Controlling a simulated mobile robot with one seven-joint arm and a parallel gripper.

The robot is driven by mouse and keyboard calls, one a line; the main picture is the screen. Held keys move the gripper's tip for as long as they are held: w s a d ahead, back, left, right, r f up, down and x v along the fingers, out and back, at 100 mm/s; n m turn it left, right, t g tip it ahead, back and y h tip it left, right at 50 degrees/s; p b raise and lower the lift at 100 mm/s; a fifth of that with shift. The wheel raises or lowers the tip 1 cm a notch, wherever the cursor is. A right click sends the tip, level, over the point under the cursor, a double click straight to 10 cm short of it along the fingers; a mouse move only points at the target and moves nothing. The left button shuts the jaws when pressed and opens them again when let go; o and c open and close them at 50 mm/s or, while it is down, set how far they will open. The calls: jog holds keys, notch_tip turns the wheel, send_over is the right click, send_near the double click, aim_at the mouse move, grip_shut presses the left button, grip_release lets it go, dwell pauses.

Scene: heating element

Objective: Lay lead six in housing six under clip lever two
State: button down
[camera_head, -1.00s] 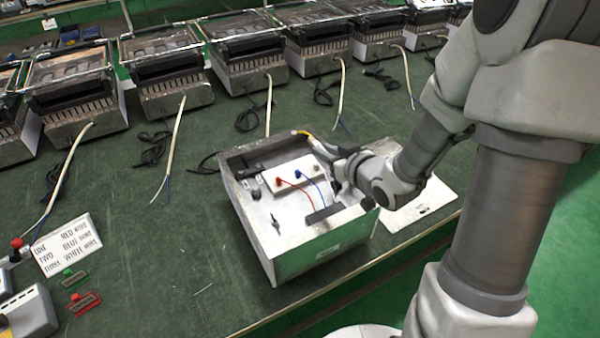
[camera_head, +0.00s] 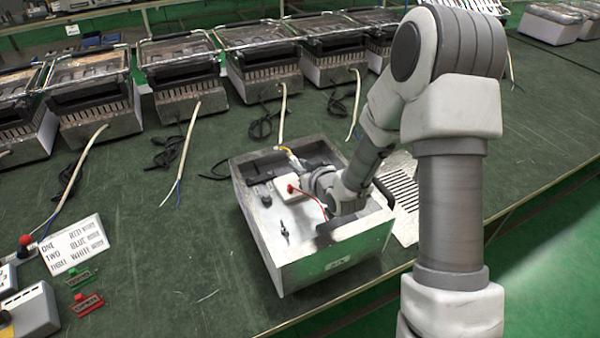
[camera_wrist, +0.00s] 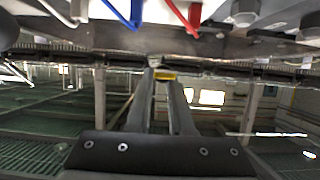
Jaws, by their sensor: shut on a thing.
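The open metal housing (camera_head: 335,268) stands on the green bench, with a white terminal block (camera_head: 287,190) inside. A red wire (camera_head: 314,201) runs from the block; red, blue (camera_wrist: 124,14) and white (camera_wrist: 62,12) wires show along the top of the wrist view. A yellow lead end (camera_head: 291,156) shows at the housing's far wall. My gripper (camera_wrist: 166,77) is low over the housing, its fingers shut on a small yellow piece, apparently the lead. My arm hides the grip in the head view. A small dark lever (camera_head: 284,230) stands on the housing floor; I cannot tell which clip lever it is.
A row of similar heater units (camera_head: 180,80) with pale cables stands behind. A printed white card (camera_head: 75,243) and red (camera_head: 86,303) and green (camera_head: 78,278) clips lie at the left.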

notch_tip(320, 180, down, 2)
jog(key=shift+f, duration=0.1)
jog(key=shift+f+b, duration=0.35)
jog(key=shift+b, duration=0.2)
jog(key=shift+f+b, duration=0.25)
jog(key=shift+b, duration=0.15)
jog(key=c, duration=0.8)
grip_release()
